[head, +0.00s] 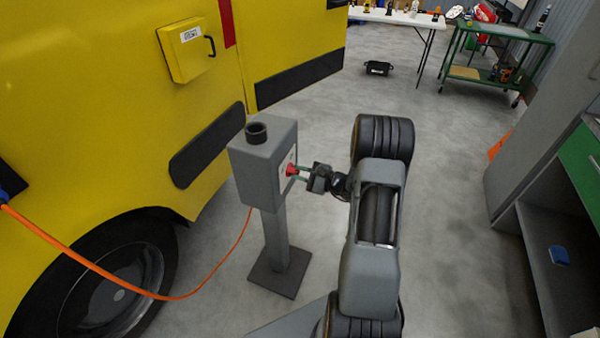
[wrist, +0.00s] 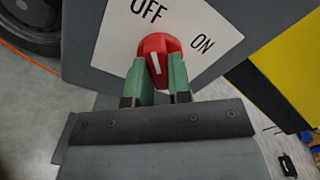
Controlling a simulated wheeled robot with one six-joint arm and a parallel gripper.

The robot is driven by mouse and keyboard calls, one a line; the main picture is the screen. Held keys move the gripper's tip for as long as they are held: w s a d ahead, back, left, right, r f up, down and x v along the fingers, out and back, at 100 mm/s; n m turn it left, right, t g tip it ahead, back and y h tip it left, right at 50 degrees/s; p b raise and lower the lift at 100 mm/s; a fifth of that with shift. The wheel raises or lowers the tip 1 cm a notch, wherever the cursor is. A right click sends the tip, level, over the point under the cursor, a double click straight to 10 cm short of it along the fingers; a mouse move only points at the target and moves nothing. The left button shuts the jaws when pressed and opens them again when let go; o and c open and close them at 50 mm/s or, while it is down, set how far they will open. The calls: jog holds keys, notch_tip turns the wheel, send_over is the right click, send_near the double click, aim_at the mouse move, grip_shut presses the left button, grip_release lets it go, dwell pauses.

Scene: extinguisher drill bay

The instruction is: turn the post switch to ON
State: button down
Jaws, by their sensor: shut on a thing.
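The post switch is a red knob (wrist: 160,50) on a white plate (wrist: 115,35) marked OFF at the top and ON to the right in the wrist view. The knob's white mark runs nearly up and down, its upper end toward OFF rather than ON. In the head view the knob (head: 291,170) is on the right face of a grey post box (head: 262,160). My gripper (head: 298,173) reaches it from the right. Its green fingers (wrist: 158,80) are shut on the knob, one on each side.
A yellow vehicle (head: 100,80) stands close behind and left of the post. An orange cable (head: 215,270) hangs between them. A green cart (head: 490,75) and a white table (head: 400,17) stand at the back. A grey cabinet (head: 530,130) is at the right. The middle floor is mostly clear.

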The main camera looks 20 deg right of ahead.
jog(key=m+p, duration=0.2)
jog(key=m, duration=0.2)
jog(key=shift+r+m, duration=0.1)
jog(key=shift+m, duration=0.3)
jog(key=m+p, duration=0.2)
jog(key=m, duration=0.2)
jog(key=m+p, duration=0.2)
jog(key=m, duration=0.2)
jog(key=shift+m+p, duration=0.3)
jog(key=shift+m, duration=0.1)
jog(key=shift+m+p, duration=0.8)
jog(key=shift+m, duration=1)
jog(key=c, duration=1)
grip_release()
jog(key=shift+c, duration=0.2)
